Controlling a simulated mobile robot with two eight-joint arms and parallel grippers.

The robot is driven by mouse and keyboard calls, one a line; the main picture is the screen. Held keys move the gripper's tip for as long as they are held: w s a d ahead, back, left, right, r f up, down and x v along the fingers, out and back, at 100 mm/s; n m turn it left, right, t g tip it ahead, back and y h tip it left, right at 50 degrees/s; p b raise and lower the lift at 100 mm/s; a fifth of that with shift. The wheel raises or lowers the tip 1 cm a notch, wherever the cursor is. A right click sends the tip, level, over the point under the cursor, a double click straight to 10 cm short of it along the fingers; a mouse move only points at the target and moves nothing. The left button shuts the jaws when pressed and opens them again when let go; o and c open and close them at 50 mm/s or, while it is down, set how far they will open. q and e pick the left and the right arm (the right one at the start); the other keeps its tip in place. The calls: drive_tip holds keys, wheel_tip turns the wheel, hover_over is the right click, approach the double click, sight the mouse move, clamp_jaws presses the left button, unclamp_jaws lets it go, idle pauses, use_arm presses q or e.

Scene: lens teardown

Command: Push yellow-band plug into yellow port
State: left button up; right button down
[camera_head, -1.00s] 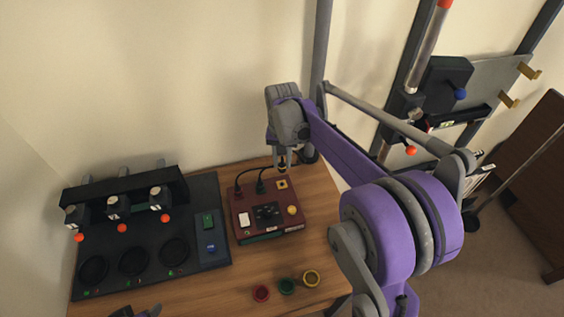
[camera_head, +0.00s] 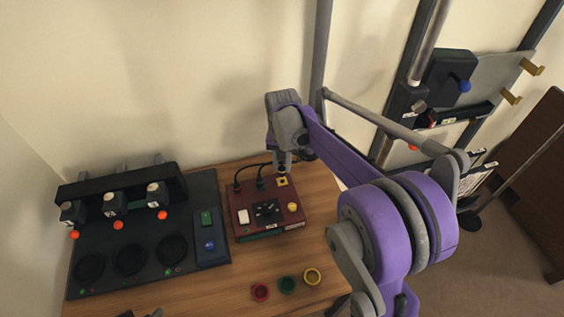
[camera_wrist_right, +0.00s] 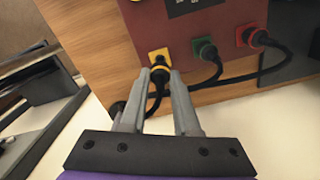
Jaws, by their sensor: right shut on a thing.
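The maroon box (camera_head: 252,222) stands on the wooden table, with the yellow port (camera_head: 282,181) at its back right corner. My right gripper (camera_head: 284,168) is just above that port. In the right wrist view, my right gripper (camera_wrist_right: 161,76) is shut on the black yellow-band plug (camera_wrist_right: 160,76). The plug's front end is at the yellow port (camera_wrist_right: 158,55) and appears to meet it; how deep it sits I cannot tell. Its yellow band is hard to make out. Only a sliver of my left arm shows at the bottom edge of the head view, its jaws unclear.
Black cables run to plugs in the green port (camera_wrist_right: 205,48) and red port (camera_wrist_right: 250,37) beside the yellow one. A dark station (camera_head: 120,270) with several round wells stands left.

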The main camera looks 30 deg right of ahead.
sight(282, 167)
use_arm(q)
drive_tip(key=shift+s+f+b, duration=0.2)
drive_tip(key=shift+f+b, duration=0.25)
drive_tip(key=shift+f, duration=0.3)
use_arm(e)
drive_tip(key=shift+f, duration=1.1)
use_arm(q)
drive_tip(key=shift+f+b, duration=0.4)
drive_tip(key=shift+f, duration=0.05)
use_arm(e)
drive_tip(key=shift+f, duration=0.65)
drive_tip(key=c, duration=0.6)
unclamp_jaws()
drive_tip(key=shift+r, duration=0.1)
drive_tip(key=shift+o, duration=0.2)
wheel_tip(282, 167, up, 11)
drive_tip(key=shift+f+p, duration=0.1)
drive_tip(key=shift+p, duration=0.35)
use_arm(q)
drive_tip(key=shift+r, duration=0.5)
use_arm(e)
drive_tip(key=shift+a, duration=0.1)
